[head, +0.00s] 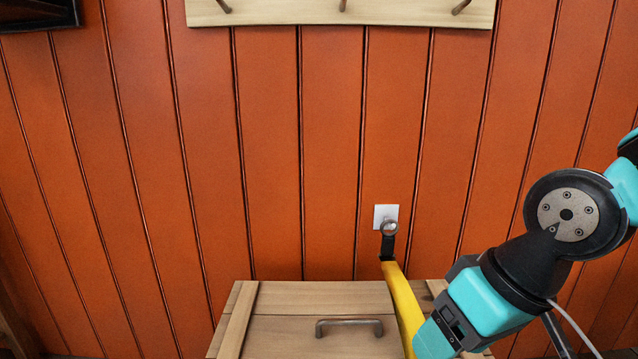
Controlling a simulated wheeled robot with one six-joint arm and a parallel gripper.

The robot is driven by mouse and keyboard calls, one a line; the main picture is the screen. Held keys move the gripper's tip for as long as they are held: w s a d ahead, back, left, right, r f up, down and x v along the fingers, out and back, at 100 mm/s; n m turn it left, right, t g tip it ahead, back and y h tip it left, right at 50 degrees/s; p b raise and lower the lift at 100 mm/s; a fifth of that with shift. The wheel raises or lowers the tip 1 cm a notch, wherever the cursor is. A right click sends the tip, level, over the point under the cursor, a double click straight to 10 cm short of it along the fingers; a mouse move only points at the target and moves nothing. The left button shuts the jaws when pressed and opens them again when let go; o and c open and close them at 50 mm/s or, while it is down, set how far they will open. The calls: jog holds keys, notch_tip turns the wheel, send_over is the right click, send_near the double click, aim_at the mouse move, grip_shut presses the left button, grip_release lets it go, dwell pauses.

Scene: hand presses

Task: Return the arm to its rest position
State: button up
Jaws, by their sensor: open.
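My arm (485,295), teal and black, comes in from the right edge and reaches down and left to the bottom edge.
A wooden chest or cabinet (280,296) with a metal handle (349,322) stands low in front. Behind is an orange panelled wall (270,150) with a white plate (381,212). A peg board (290,12) hangs above. A dark frame (35,14) is top left.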

jog(key=s+r+n+g, duration=0.2)
jog(key=s+r, duration=0.1)
jog(key=s, duration=0.4)
notch_tip(320, 180, up, 28)
jog(key=p, duration=2.9)
jog(key=shift+w+d+r+p, duration=0.2)
jog(key=shift+w+p, duration=0.1)
jog(key=shift+p, duration=0.05)
